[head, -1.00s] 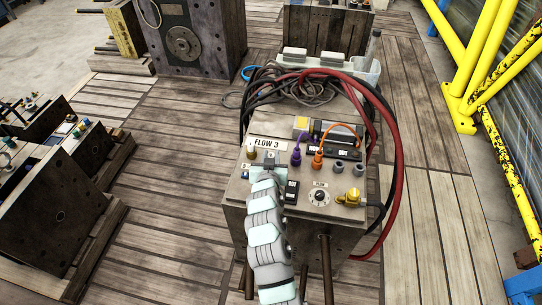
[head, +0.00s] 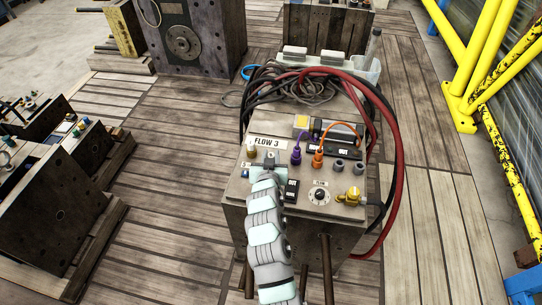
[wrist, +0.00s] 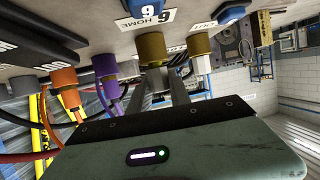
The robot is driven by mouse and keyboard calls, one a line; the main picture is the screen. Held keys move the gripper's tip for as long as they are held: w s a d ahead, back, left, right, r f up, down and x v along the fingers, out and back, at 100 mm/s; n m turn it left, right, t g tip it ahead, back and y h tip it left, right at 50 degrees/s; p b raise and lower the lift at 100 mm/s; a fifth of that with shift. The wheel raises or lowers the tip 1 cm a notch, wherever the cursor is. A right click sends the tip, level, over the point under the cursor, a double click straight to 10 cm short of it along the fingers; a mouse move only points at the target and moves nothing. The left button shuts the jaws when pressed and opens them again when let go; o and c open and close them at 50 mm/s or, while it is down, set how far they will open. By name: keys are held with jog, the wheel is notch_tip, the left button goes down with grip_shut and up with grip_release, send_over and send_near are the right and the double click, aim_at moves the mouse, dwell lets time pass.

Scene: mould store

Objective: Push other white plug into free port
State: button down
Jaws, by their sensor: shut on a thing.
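My gripper (wrist: 160,84) reaches to the panel of the block (head: 236,188) in the wrist view. Its fingers are shut at the free end of a brass-coloured fitting (wrist: 152,46). What lies between the fingertips is mostly hidden, and I cannot make out a white plug there. In the head view my gripper (head: 268,167) is at the panel's left part, where my arm covers it. A second brass-coloured fitting (wrist: 201,46) stands beside the first; a brass fitting also shows in the head view (head: 251,153). I cannot tell which port is free.
A purple plug (head: 296,156) and an orange plug (head: 318,158) stand close to the right of my gripper. Grey fittings (head: 340,165), a dial (head: 319,196) and a yellow connector (head: 349,198) are farther right. Dark and red hoses (head: 397,170) loop behind and beside the block.

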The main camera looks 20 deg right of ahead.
aim_at(271, 155)
jog(key=shift+f, duration=0.25)
jog(key=c, duration=1.1)
grip_release()
jog(key=shift+o, duration=0.2)
jog(key=o, duration=0.3)
jog(key=shift+o, duration=0.2)
jog(key=shift+r, duration=0.1)
jog(key=shift+r+p, duration=2.35)
jog(key=shift+r, duration=1.4)
